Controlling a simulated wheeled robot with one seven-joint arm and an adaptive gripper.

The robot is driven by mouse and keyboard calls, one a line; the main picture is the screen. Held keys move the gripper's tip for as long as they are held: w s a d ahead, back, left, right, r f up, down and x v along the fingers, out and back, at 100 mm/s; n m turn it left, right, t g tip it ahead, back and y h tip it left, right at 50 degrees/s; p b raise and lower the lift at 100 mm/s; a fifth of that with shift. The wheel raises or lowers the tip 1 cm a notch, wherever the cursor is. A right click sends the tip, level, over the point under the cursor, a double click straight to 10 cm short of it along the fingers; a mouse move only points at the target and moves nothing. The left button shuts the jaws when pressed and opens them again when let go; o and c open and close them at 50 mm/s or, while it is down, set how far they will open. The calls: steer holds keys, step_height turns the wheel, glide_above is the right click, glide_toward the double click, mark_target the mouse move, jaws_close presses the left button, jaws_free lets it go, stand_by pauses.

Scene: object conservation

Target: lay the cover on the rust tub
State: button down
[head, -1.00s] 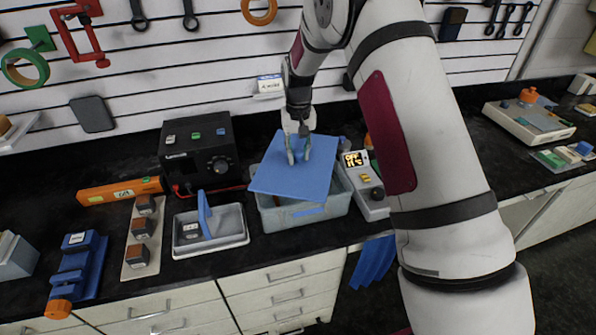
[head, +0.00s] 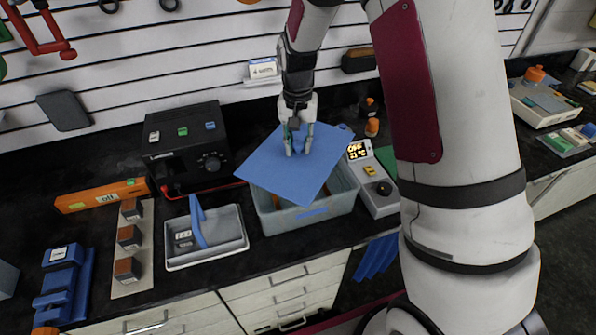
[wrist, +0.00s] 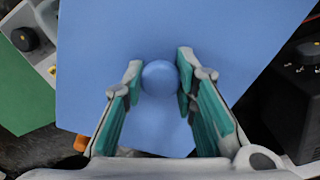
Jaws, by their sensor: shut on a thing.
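The cover is a flat blue square sheet (head: 285,170) with a round blue knob (wrist: 160,77). My gripper (head: 298,142) is shut on this knob, with a finger on each side of it in the wrist view. The cover is over a pale grey-blue tub (head: 285,222) with a blue label on its front, turned at an angle to the rim. Its left corner sticks out past the tub, and the tub's front and right parts show. I cannot tell whether the cover touches the rim. No tub looks rust-coloured from outside.
A grey tray (head: 240,246) with an upright blue plate stands left of the tub. A black power unit (head: 185,148) is behind it. A grey meter (head: 378,190) stands close on the tub's right. Orange-capped bottles (head: 371,127) stand behind. The counter's front edge is close.

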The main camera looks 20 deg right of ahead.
mark_target(300, 158)
steer(key=s+m+b, duration=0.2)
steer(key=s+m, duration=0.6)
steer(key=s, duration=1)
steer(key=shift+m, duration=0.3)
steer(key=w, duration=0.5)
steer(key=w+f, duration=0.1)
steer(key=w, duration=0.4)
steer(key=w+f, duration=0.1)
steer(key=w, duration=0.4)
steer(key=shift+w+a, duration=0.1)
steer(key=shift+w, duration=0.25)
step_height(300, 158, down, 3)
steer(key=shift+r+p, duration=0.2)
steer(key=shift+p, duration=0.45)
steer(key=shift+f, duration=0.4)
steer(key=shift+f, duration=0.15)
steer(key=shift+f, duration=0.15)
steer(key=c, duration=1.3)
jaws_free()
